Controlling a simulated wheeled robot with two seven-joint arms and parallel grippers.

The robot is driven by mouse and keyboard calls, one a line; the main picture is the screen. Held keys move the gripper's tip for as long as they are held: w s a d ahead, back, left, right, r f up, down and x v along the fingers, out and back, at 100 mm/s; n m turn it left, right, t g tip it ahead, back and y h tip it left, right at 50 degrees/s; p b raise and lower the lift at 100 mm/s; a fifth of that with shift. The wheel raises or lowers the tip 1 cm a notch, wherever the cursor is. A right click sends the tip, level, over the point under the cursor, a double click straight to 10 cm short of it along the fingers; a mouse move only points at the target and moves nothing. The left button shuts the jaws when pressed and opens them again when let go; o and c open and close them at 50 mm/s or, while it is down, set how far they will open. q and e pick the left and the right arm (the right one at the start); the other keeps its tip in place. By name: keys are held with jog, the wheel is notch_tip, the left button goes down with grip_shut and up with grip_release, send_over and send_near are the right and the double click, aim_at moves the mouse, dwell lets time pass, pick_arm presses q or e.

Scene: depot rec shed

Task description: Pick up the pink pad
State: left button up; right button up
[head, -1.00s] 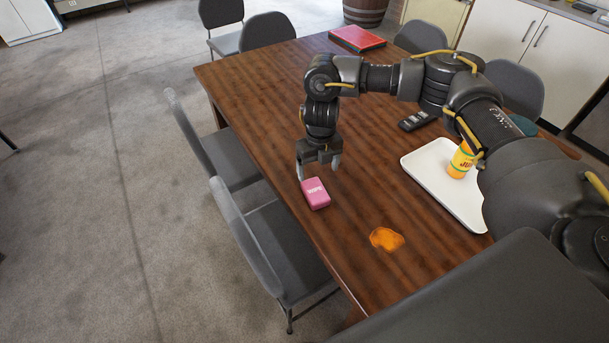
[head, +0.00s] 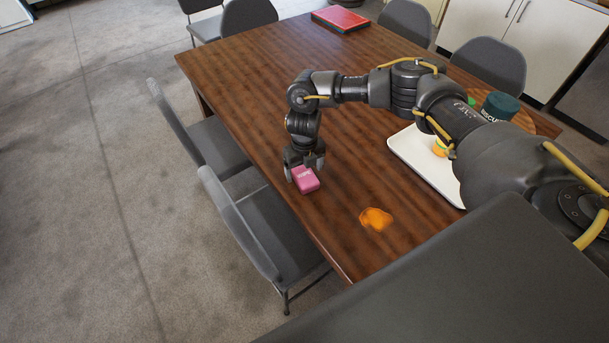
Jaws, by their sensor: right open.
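The pink pad (head: 305,181) is a small pink block on the wooden table (head: 262,75), near its left edge. My right gripper (head: 305,172) points down right over the pad. Its fingers are open, one at the pad's left side and one by its far right side. Whether the fingers touch the pad cannot be told. My left gripper does not show.
A white tray (head: 412,157) with a partly hidden yellow container (head: 439,148) is under my arm. Grey chairs (head: 240,215) line the left edge.

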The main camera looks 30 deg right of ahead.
jog(key=shift+f, duration=1.4)
jog(key=shift+c, duration=0.4)
jog(key=c, duration=1)
jog(key=shift+r, duration=0.15)
